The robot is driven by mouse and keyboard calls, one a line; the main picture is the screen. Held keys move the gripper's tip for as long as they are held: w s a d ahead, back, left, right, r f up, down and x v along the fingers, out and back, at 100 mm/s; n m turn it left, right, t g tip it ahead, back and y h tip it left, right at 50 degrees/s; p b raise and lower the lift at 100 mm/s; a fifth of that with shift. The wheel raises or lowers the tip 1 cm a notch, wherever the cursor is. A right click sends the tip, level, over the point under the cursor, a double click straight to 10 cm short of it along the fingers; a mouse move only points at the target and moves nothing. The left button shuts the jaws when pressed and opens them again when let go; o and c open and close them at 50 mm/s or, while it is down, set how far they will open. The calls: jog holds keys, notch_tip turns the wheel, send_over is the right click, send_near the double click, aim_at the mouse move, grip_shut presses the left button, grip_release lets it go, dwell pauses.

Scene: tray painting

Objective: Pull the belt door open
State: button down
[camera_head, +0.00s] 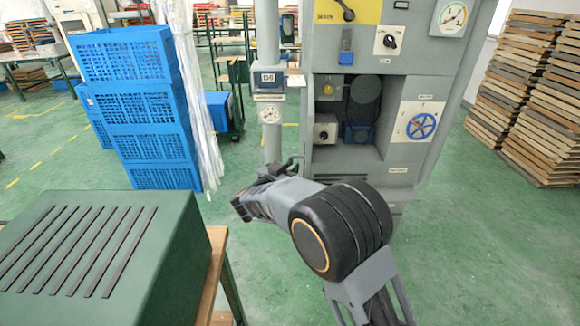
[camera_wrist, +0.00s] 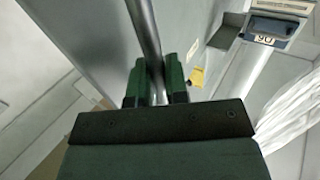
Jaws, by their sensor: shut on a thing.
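My gripper (camera_wrist: 158,78) shows in the wrist view with its two dark green fingers shut on a round grey bar (camera_wrist: 145,25), which looks like the belt door's handle. The bar runs alongside a large smooth grey panel (camera_wrist: 90,40). I cannot tell how far this panel stands open. In the head view my gripper (camera_head: 268,173) is low at the left front of the grey machine (camera_head: 410,73), partly hidden by my own arm. The handle and the grip itself cannot be made out clearly there.
A grey post with a D6 label (camera_head: 268,78) stands close behind my gripper. Blue crates (camera_head: 152,108) are stacked to the left. A green slatted box (camera_head: 170,235) sits on a table at the front left. Wooden trays (camera_head: 535,90) are piled at right. Green floor is clear between.

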jog(key=shift+w+r, duration=0.1)
jog(key=shift+r, duration=0.25)
jog(key=c, duration=1.3)
grip_release()
jog(key=shift+w+d+f, duration=0.1)
jog(key=shift+w+f, duration=0.05)
jog(key=shift+w, duration=0.05)
jog(key=shift+c, duration=0.2)
jog(key=shift+o, duration=1)
jog(key=shift+s+a+f, duration=0.1)
jog(key=shift+s+a, duration=0.05)
jog(key=shift+a, duration=0.05)
jog(key=v, duration=1.2)
